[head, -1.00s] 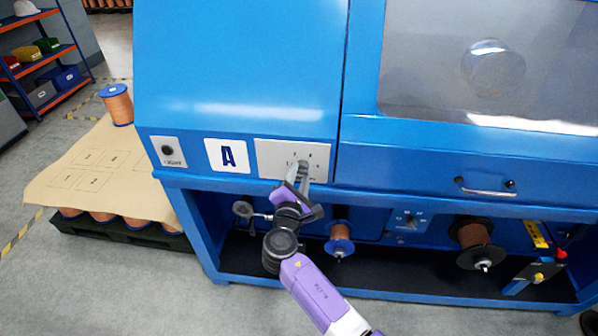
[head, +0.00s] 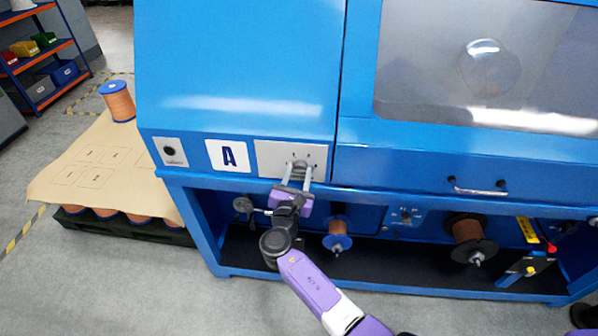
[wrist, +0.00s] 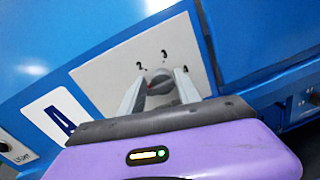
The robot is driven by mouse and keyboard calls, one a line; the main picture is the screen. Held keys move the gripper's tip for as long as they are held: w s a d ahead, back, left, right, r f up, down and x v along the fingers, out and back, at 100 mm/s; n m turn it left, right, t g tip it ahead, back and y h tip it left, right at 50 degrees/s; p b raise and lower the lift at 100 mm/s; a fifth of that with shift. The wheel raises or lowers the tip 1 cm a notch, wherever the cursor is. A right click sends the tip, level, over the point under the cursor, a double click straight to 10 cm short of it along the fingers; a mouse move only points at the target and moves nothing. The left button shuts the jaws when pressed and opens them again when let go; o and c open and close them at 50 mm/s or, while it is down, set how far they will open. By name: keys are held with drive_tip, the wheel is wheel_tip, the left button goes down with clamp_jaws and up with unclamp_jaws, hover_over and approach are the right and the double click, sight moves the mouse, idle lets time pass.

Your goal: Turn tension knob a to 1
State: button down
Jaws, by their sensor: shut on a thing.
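Tension knob a (wrist: 160,80) is a small dark grey round knob on the white plate (wrist: 100,78) right of the letter A sign. The numbers 2, 3 and 4 show around it in the wrist view. No 1 is visible there. A small red mark shows at the knob's left side, near the left finger. My gripper (wrist: 161,75) has one finger on each side of the knob and is shut on it. In the head view my gripper (head: 299,168) reaches up to the plate from below, and its fingers partly cover the knob.
The letter A sign (head: 228,156) and a small light switch plate (head: 170,151) are to the left. A drawer-like handle (head: 478,187) is on the right. Below the blue front edge are copper spools (head: 467,230) and another small dial (head: 405,215).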

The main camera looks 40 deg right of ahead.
drive_tip(key=shift+s+d+f, duration=0.1)
drive_tip(key=shift+s+f, duration=0.15)
drive_tip(key=shift+f, duration=0.6)
drive_tip(key=c, duration=1)
unclamp_jaws()
drive_tip(key=shift+w, duration=0.1)
drive_tip(key=shift+o, duration=0.2)
drive_tip(key=shift+r, duration=0.2)
drive_tip(key=shift+w+r, duration=0.1)
drive_tip(key=v, duration=0.8)
drive_tip(key=shift+b, duration=0.45)
drive_tip(key=shift+w, duration=0.1)
